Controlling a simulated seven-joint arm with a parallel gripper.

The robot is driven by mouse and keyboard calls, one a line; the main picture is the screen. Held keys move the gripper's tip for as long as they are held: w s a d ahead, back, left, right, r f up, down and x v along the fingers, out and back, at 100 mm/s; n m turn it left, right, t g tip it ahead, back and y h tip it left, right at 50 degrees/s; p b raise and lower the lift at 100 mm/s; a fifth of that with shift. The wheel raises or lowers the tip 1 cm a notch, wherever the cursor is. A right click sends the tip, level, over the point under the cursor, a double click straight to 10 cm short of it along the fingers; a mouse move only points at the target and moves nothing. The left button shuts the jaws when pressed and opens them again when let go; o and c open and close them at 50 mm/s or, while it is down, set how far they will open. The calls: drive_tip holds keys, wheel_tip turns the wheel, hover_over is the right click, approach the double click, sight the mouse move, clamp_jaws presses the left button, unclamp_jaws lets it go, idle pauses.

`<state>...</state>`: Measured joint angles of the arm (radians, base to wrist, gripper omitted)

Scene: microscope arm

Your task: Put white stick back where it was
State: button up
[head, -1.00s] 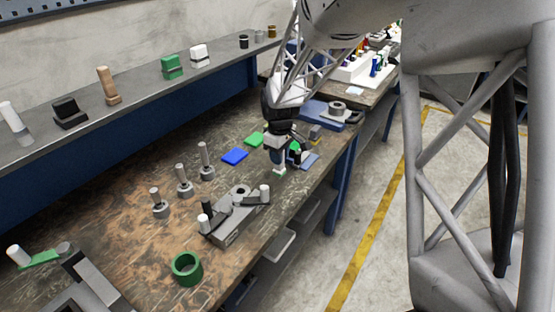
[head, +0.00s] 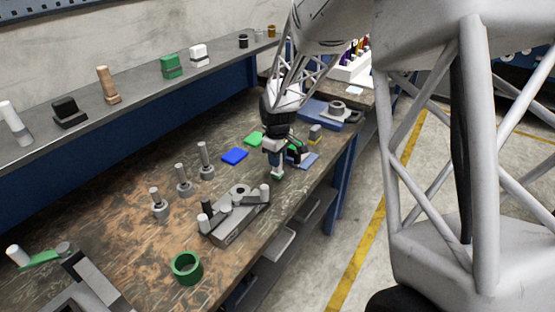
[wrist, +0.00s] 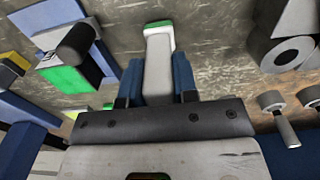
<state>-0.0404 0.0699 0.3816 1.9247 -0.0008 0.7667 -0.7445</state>
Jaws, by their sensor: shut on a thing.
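My gripper (head: 275,152) points down over the workbench. In the wrist view its blue fingers (wrist: 158,80) are shut on a white stick (wrist: 158,62) with a green and white end. In the head view the stick's lower end (head: 277,174) shows below the fingers, close to the bench top; I cannot tell whether it touches. The arm hides part of the stick there. No marked spot for the stick can be made out.
A grey fixture with white and black pegs (head: 232,222) stands in front. Several grey posts (head: 183,185) stand to the left. A blue pad (head: 235,156) and green pad (head: 254,139) lie nearby. A green ring (head: 187,268) is near the front edge. A shelf (head: 140,92) runs along the wall.

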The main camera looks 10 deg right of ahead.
drive_tip(key=shift+f, duration=0.3)
drive_tip(key=shift+f, duration=0.1)
drive_tip(key=o, duration=0.9)
wheel_tip(320, 180, up, 12)
drive_tip(key=shift+r, duration=0.1)
idle(0.4)
idle(0.4)
drive_tip(key=shift+s+r, duration=0.1)
